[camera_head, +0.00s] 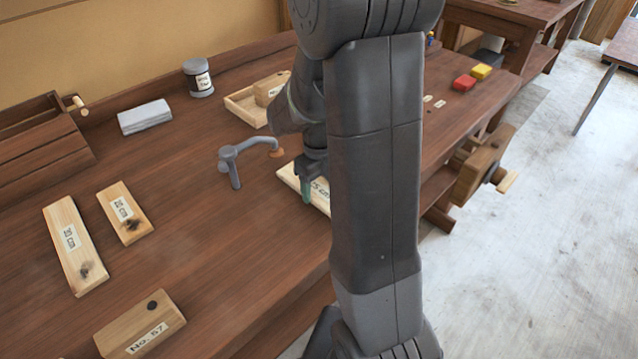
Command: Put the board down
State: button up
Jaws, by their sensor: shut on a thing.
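My gripper (307,190) is shut on a pale wooden board (288,177) with a white label; the readable part looks like "5 cm". The board is at or just above the bench top (190,210); I cannot tell if it touches. My own arm hides its right part. Two other pale boards lie flat at the left of the bench: a longer board labelled about "30 cm" (63,262) and a shorter labelled board (114,202), each with a dark mark near one end.
A grey metal holdfast (234,170) stands just left of the held board. Behind are an open wooden tray (240,110), a dark jar (199,85) and a grey block (140,122). A "No. 57" wooden block (125,322) lies in front. Bench between holdfast and boards is clear.

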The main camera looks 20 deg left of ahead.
aim_at(319, 188)
jog(key=shift+f, duration=0.15)
jog(key=o, duration=1.1)
jog(key=shift+c, duration=0.2)
notch_tip(319, 188, up, 12)
notch_tip(319, 188, down, 13)
jog(key=shift+r+b, duration=0.2)
jog(key=shift+b, duration=0.1)
jog(key=shift+r, duration=1.95)
